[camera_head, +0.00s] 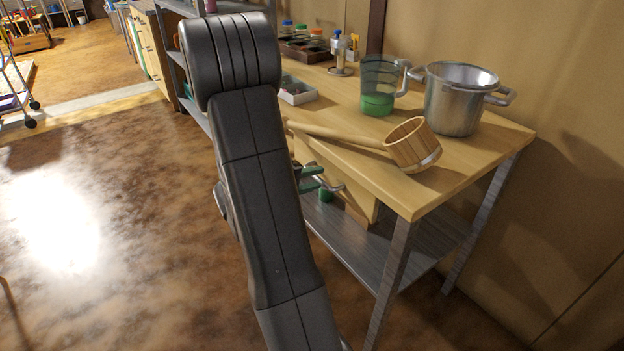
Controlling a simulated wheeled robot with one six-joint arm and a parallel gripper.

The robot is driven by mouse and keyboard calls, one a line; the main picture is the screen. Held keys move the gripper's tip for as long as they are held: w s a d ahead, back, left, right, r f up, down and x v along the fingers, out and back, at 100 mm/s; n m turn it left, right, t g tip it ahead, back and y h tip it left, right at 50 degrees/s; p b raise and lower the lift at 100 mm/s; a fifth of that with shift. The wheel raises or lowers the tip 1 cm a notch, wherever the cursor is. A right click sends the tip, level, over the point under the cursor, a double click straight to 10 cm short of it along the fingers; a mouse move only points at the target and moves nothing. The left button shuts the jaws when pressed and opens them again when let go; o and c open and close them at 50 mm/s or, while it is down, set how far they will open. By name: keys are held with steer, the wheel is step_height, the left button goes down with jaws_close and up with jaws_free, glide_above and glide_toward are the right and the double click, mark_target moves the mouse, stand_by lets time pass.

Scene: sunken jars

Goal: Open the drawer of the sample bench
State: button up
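The sample bench (468,171) has a pale wooden top on grey metal legs and stands right of my arm. A wooden drawer box (361,205) shows under the top, partly hidden by my arm. No clear gap shows at its front, but I cannot tell surely whether it is fully shut. My gripper (318,182) is mostly hidden behind my arm, in front of the drawer. Only small green and grey parts show there. I cannot tell whether it touches a handle or how far its fingers are apart.
A wooden ladle (412,145) lies on the bench top, its handle reaching the front edge. A green-filled jug (379,86), a steel pot (457,100) and a small white tray (296,91) stand behind it. A grey lower shelf (428,240) lies below.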

jaws_close()
